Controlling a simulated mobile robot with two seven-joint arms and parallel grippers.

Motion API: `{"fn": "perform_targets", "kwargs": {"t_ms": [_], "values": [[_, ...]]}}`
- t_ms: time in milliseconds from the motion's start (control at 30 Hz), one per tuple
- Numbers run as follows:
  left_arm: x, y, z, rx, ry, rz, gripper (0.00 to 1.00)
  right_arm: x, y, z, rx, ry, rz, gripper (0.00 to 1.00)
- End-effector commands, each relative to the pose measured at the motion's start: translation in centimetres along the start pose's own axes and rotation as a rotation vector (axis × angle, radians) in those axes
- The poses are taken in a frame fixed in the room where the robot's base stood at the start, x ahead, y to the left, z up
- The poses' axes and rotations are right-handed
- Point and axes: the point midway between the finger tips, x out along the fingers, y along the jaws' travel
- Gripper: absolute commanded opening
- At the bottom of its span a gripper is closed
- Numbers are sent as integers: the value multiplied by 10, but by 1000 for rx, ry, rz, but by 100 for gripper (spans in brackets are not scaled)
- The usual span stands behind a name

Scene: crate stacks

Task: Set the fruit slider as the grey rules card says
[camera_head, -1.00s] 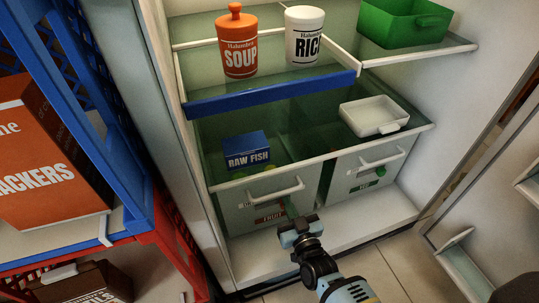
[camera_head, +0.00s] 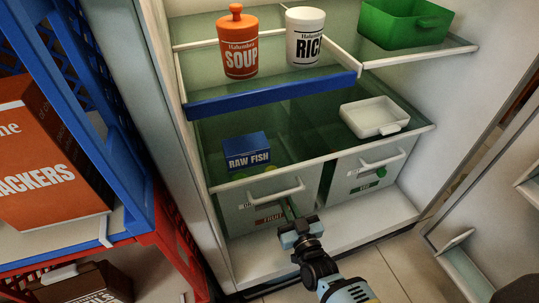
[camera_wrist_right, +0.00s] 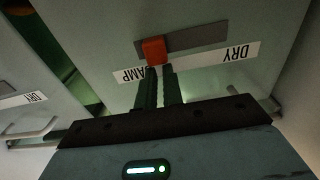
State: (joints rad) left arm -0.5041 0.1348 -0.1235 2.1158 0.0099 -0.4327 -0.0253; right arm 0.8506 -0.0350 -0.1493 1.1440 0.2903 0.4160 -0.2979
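The fruit drawer (camera_head: 235,218) is the left lower drawer of the fridge, with a red FRUIT label (camera_head: 268,218). In the right wrist view its front is upside down. The slider's orange-red knob (camera_wrist_right: 153,50) sits in a grey slot (camera_wrist_right: 196,37), near the end beside the DAMP word and away from DRY. My right gripper (camera_head: 302,222) is in front of this drawer. In the wrist view its dark fingers (camera_wrist_right: 160,70) are close together with nothing seen between them, tips at the knob's lower edge; contact is unclear. My left gripper and a grey card are not in view.
The neighbouring drawer (camera_head: 345,187) has a green knob (camera_head: 381,172). A raw fish box (camera_head: 246,150) and a white tray (camera_head: 374,118) are above the drawers. A soup canister (camera_head: 238,45), rice canister (camera_head: 304,35) and green bin (camera_head: 402,22) stand higher. Crates (camera_head: 150,200) stand at left.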

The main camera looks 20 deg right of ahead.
Motion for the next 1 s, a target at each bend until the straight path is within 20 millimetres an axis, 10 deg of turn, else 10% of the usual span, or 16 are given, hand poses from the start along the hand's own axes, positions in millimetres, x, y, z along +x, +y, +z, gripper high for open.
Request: {"fn": "perform_targets", "kwargs": {"t_ms": [267, 633, 1000], "values": [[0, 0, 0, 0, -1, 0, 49, 0, 0, 1, 0, 0, 0, 44], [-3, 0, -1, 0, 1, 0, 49, -7, 0, 0, 0, 0, 0, 44], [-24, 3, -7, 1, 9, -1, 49, -64, 1, -11, 3, 17, 0, 44]]}}
